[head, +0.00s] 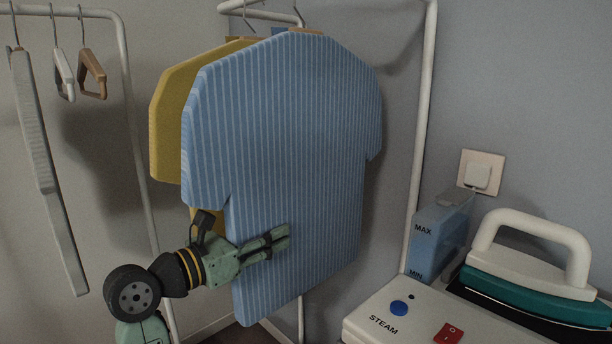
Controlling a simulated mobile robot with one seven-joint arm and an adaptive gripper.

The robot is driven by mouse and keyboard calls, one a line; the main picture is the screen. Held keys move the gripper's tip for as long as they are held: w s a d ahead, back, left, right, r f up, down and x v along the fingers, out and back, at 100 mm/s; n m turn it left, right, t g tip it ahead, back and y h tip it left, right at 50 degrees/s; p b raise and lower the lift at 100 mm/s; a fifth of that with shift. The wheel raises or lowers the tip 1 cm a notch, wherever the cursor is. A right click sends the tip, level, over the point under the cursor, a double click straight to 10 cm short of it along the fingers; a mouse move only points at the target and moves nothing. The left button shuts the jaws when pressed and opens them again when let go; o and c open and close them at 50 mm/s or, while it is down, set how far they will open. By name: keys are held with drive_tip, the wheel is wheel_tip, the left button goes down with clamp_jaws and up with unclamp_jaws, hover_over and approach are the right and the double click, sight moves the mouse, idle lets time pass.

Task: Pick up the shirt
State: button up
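A blue shirt with pale vertical stripes (290,140) hangs from a rail in the middle of the head view, stiff and upright. A yellow shirt (168,130) hangs behind it, mostly hidden, its left side showing. My gripper (286,238) is in front of the lower half of the striped shirt, its fingers pointing right across the cloth. The two fingers lie close together. I cannot tell whether they touch the shirt or have any cloth between them.
A white rack post (420,140) stands right of the shirts. At left, a grey striped garment (38,130), a white hanger (63,75) and a brown hanger (92,74) hang from another rail. At lower right, a teal iron (530,285) rests on a white steam station (372,318).

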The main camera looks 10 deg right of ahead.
clamp_jaws()
drive_tip(key=shift+r, duration=0.1)
idle(0.4)
